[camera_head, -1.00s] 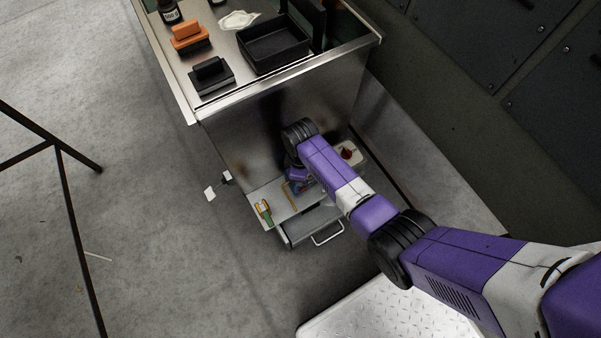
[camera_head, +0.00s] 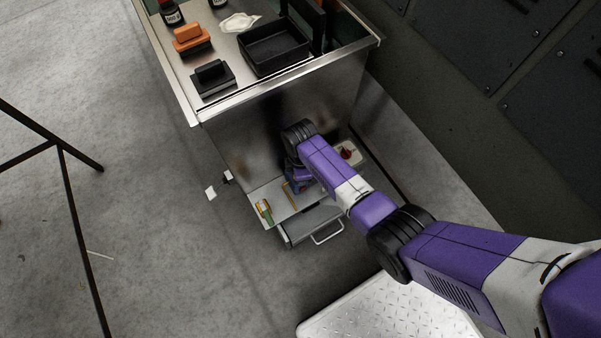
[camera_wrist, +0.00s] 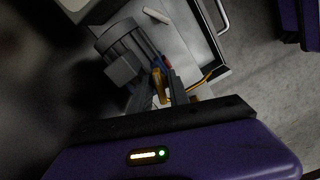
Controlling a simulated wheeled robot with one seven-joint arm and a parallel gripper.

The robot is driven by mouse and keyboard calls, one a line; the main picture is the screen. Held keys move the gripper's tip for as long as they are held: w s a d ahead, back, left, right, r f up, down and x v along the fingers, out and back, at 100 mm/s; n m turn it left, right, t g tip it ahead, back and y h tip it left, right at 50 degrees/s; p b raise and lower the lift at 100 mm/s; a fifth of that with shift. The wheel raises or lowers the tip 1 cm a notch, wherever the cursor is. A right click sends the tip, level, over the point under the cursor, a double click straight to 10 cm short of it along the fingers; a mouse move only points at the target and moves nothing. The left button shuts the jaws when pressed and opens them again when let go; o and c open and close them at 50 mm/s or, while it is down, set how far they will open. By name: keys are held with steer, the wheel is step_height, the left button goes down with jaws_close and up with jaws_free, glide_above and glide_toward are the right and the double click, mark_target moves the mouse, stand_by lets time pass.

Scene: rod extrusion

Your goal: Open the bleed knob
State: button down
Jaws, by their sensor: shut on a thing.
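In the wrist view, a grey ribbed motor-like unit (camera_wrist: 128,48) stands on the light tray of the low shelf. A small orange part (camera_wrist: 158,86) lies beside it, between my fingers. My gripper (camera_wrist: 160,80) is shut on this orange part; I cannot tell for sure whether it is the bleed knob. A bit of red and blue shows just past the fingertips. In the head view, my arm hides most of the grip, at the blue unit (camera_head: 294,185) on the shelf under the steel bench.
A cream box with a red knob (camera_head: 347,154) stands right of my arm. A yellow-green item (camera_head: 265,210) lies on the shelf's left end. A drawer handle (camera_head: 328,236) juts out in front. The steel bench (camera_head: 275,110) with black trays rises behind. Floor at left is mostly free.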

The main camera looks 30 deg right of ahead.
steer(key=shift+s+n, duration=0.1)
steer(key=shift+n, duration=0.2)
steer(key=shift+n, duration=0.8)
steer(key=shift+n+p, duration=0.5)
steer(key=shift+n, duration=0.5)
steer(key=shift+n, duration=1)
